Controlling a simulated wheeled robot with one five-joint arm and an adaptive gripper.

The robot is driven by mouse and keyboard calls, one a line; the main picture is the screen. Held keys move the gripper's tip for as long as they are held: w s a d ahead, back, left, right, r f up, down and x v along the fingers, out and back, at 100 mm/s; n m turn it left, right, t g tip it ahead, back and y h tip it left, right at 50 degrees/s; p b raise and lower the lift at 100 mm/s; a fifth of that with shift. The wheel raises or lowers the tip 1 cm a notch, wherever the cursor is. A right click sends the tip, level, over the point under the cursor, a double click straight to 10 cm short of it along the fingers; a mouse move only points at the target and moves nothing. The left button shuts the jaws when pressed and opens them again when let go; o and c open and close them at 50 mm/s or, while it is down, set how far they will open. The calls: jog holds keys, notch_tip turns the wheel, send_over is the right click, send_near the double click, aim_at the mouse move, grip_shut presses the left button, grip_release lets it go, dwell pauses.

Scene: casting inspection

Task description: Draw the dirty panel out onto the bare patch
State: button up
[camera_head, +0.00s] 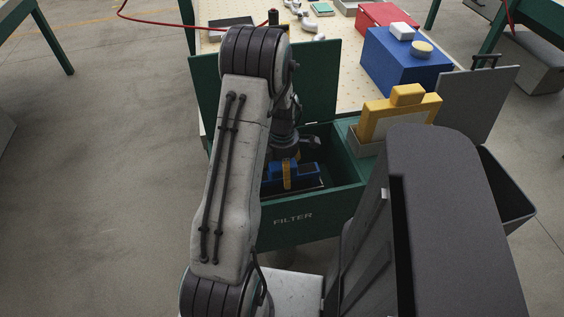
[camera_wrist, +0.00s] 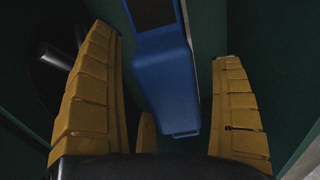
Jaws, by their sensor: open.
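A blue-framed panel (camera_head: 308,171) with a dark face sits inside the green box marked FILTER (camera_head: 318,214). My arm and wrist hide part of the box and panel in the head view. A yellow-framed panel (camera_head: 432,105) with a pale face stands in a grey tray to the right. I cannot tell which surface is the bare patch.
The box's green lid (camera_head: 316,70) stands raised behind it. The cream bench top (camera_head: 345,92) carries a blue block (camera_head: 405,60), a red box (camera_head: 385,17) and small parts. A grey panel (camera_head: 483,100) stands upright at the right. Green box walls close in around my gripper.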

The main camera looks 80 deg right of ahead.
jog(key=shift+f, duration=0.35)
jog(key=shift+c, duration=0.5)
jog(key=c, duration=1.3)
jog(key=shift+o, duration=0.2)
jog(key=shift+r, duration=0.15)
jog(key=shift+r+p, duration=3.35)
jog(key=shift+r, duration=1.7)
jog(key=shift+r+p, duration=1.3)
jog(key=shift+r, duration=0.6)
